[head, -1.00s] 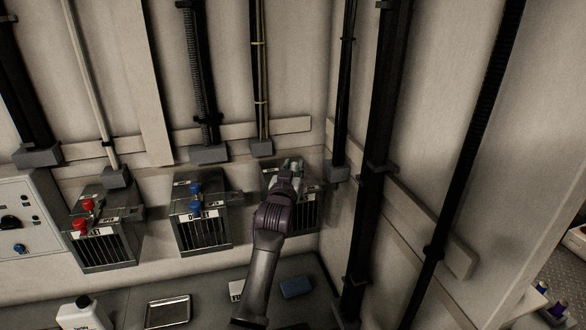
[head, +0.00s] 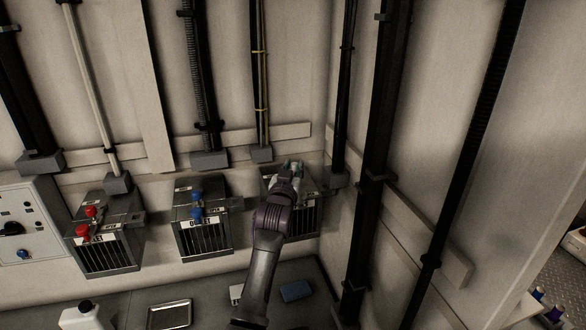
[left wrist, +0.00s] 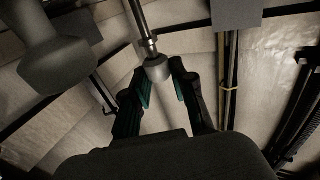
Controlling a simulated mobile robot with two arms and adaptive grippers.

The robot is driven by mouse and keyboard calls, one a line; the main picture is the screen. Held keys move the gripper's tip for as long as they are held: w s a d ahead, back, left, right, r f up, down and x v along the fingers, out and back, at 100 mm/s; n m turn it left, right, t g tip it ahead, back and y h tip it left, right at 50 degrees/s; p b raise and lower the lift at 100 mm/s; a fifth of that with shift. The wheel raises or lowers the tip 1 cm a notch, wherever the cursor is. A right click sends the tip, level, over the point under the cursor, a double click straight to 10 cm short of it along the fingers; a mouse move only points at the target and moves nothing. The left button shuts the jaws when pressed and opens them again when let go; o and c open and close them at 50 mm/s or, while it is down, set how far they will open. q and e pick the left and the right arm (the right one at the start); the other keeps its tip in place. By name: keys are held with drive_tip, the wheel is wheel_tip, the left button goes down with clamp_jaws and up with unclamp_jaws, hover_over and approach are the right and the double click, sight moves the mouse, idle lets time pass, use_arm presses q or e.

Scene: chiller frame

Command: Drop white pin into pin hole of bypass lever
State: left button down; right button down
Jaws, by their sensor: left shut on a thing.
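My left gripper (head: 292,168) is over the top of the right-hand grey box (head: 308,220) on the back wall. My gripper and arm hide much of this box, including any bypass lever or pin hole on top. In the left wrist view, the two fingers of my left gripper (left wrist: 160,72) with green pads are shut on a pale rounded piece, which I take as the white pin (left wrist: 157,68). A metal rod (left wrist: 147,45) lines up with it, pointing up in the picture. I cannot tell whether the pin touches the box. My right gripper is not in view.
Two similar boxes stand to the left, one with blue knobs (head: 197,203) and one with red knobs (head: 84,230). Below are a metal tray (head: 170,314), a white bottle (head: 84,316) and a blue block (head: 296,291). Dark vertical pipes (head: 377,150) stand close on the right.

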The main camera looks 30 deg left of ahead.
use_arm(q)
drive_tip(key=shift+p, duration=0.4)
idle(1.1)
drive_tip(key=shift+f+b, duration=1.2)
drive_tip(key=shift+f, duration=0.65)
drive_tip(key=c, duration=0.9)
unclamp_jaws()
drive_tip(key=shift+s, duration=0.1)
drive_tip(key=shift+o, duration=0.2)
drive_tip(key=shift+f, duration=0.1)
drive_tip(key=v, duration=1.2)
drive_tip(key=shift+r, duration=0.25)
drive_tip(key=shift+a, duration=0.1)
